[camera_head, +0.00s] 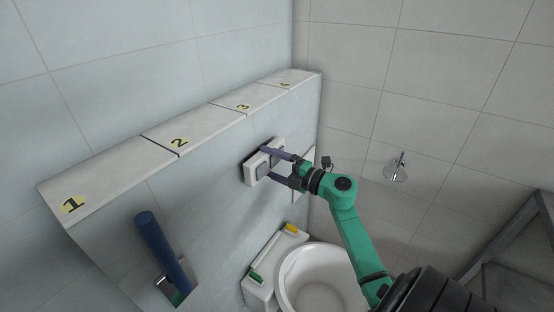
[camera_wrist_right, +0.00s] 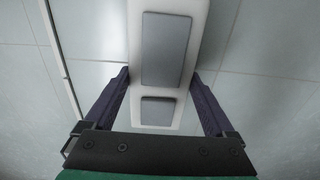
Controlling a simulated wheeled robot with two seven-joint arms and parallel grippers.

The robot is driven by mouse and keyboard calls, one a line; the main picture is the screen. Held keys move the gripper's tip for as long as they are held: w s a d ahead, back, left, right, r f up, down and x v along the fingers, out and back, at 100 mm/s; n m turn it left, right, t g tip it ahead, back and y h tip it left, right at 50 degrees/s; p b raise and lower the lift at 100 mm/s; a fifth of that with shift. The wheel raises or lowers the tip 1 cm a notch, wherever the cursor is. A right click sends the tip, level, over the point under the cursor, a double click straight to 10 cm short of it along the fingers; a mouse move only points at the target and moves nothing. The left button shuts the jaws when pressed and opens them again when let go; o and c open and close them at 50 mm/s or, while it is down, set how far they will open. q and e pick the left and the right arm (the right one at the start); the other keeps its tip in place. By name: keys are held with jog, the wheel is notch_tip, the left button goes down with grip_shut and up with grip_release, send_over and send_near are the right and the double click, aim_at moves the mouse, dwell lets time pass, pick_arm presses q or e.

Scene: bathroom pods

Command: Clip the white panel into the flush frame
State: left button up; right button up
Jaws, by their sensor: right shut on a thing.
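The white panel (camera_head: 250,174) with two grey buttons is between the two purple fingers of my right gripper (camera_head: 266,162), in front of the tiled low wall. In the right wrist view the panel (camera_wrist_right: 135,55) stands lengthwise, its large and small grey buttons facing the camera. My right gripper (camera_wrist_right: 163,88) is shut on it, one finger at each long side. The panel hides what is behind it, so I cannot make out the flush frame or tell whether the panel touches the wall. My left gripper is not in view.
A ledge (camera_head: 110,182) with numbered sections tops the low wall. A blue cylinder (camera_head: 161,250) sticks out by a wall opening at lower left. A white toilet bowl (camera_head: 312,285) stands below my right arm. A metal fitting (camera_head: 396,172) is on the right wall.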

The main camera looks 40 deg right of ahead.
jog(key=shift+x, duration=0.9)
jog(key=o, duration=1.3)
jog(key=shift+s, duration=0.15)
jog(key=b+v, duration=0.1)
jog(key=v, duration=1.3)
jog(key=shift+s+d+r, duration=0.1)
jog(key=shift+d+r, duration=0.05)
jog(key=shift+d, duration=0.05)
